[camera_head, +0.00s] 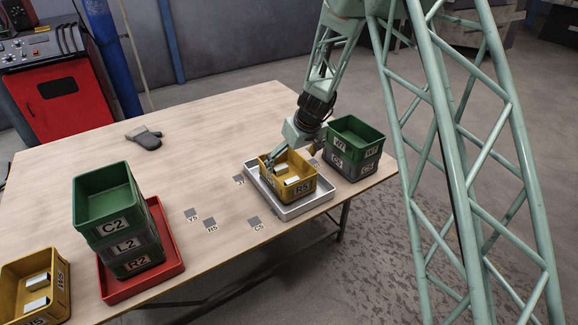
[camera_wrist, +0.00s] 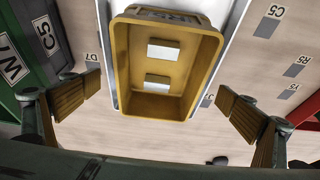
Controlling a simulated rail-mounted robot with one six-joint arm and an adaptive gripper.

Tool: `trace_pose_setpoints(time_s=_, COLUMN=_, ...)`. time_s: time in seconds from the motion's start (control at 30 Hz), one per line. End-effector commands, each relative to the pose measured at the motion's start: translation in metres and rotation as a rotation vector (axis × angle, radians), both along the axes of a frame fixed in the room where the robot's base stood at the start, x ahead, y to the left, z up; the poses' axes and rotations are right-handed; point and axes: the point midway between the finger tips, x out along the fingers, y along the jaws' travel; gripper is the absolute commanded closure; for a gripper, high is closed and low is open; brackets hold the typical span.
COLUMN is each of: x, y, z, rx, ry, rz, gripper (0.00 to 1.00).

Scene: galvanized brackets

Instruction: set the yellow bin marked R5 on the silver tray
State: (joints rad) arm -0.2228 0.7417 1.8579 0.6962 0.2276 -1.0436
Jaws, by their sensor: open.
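The yellow bin marked R5 (camera_head: 303,190) sits upright on the silver tray (camera_head: 291,212), with two pale blocks inside. In the wrist view the bin (camera_wrist: 133,103) is seen from above, with the tray's edge (camera_wrist: 232,52) showing beside it. My gripper (camera_head: 292,156) is at the bin's far side in the head view. In the wrist view my gripper (camera_wrist: 160,95) is open, its two padded fingers spread wide on either side of the bin, apart from its walls.
A green bin marked W7 (camera_head: 345,142) on a grey bin (camera_head: 342,169) stands close right of the tray. At left, a stack topped by green C2 (camera_head: 110,228) stands on a red tray (camera_head: 174,265). Another yellow bin (camera_head: 58,290) is front left. A glove (camera_head: 146,138) lies behind.

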Motion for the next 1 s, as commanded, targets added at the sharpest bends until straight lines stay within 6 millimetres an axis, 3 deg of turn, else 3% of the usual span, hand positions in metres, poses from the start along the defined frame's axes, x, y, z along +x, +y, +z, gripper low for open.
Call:
trace_pose_setpoints(time_s=0.1, x=-0.005, y=-0.004, z=0.017, rx=0.001, ry=-0.001, rz=-0.001, gripper=0.00)
trace_pose_setpoints(time_s=0.33, x=-0.011, y=-0.008, z=0.034, rx=0.000, ry=-0.001, rz=-0.001, gripper=0.00)
trace_pose_setpoints(time_s=1.0, x=-0.013, y=-0.009, z=0.038, rx=0.000, ry=0.000, rz=0.000, gripper=0.00)
